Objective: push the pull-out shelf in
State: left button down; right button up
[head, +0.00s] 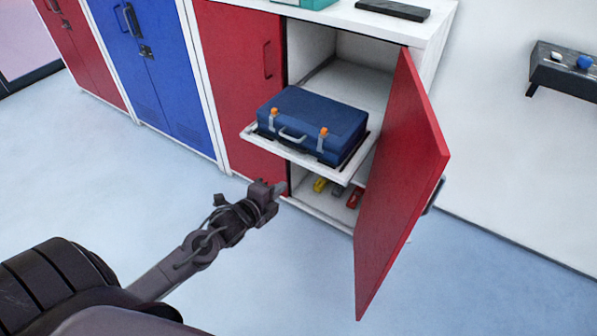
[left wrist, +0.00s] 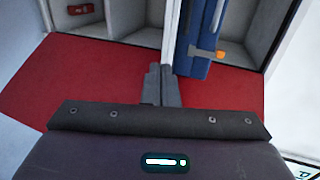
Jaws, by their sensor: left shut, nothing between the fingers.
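The pull-out shelf (head: 300,159) is a white board sticking out from the open cabinet, with a blue case (head: 312,122) lying on it. The case has a grey handle and orange latches. My left gripper (head: 281,188) is shut and empty, in front of the cabinet and lower in the picture than the shelf's front edge. In the left wrist view, its closed fingers (left wrist: 160,86) point toward the shelf's pale edge (left wrist: 171,36) and the blue case (left wrist: 197,62). I cannot tell whether they touch the shelf. My right gripper is not in view.
The red cabinet door (head: 402,185) stands wide open to the right of the shelf. Small toy cars (head: 337,190) lie in the lower compartment. A closed red door (head: 240,90) and blue lockers (head: 160,75) are to the left. The floor in front is clear.

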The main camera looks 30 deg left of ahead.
aim_at(305, 166)
pick_arm(q)
jog(key=x, duration=0.6)
jog(key=r+x, duration=0.1)
jog(key=x, duration=0.3)
jog(key=shift+w, duration=0.25)
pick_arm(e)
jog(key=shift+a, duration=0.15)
pick_arm(q)
jog(key=shift+w, duration=0.1)
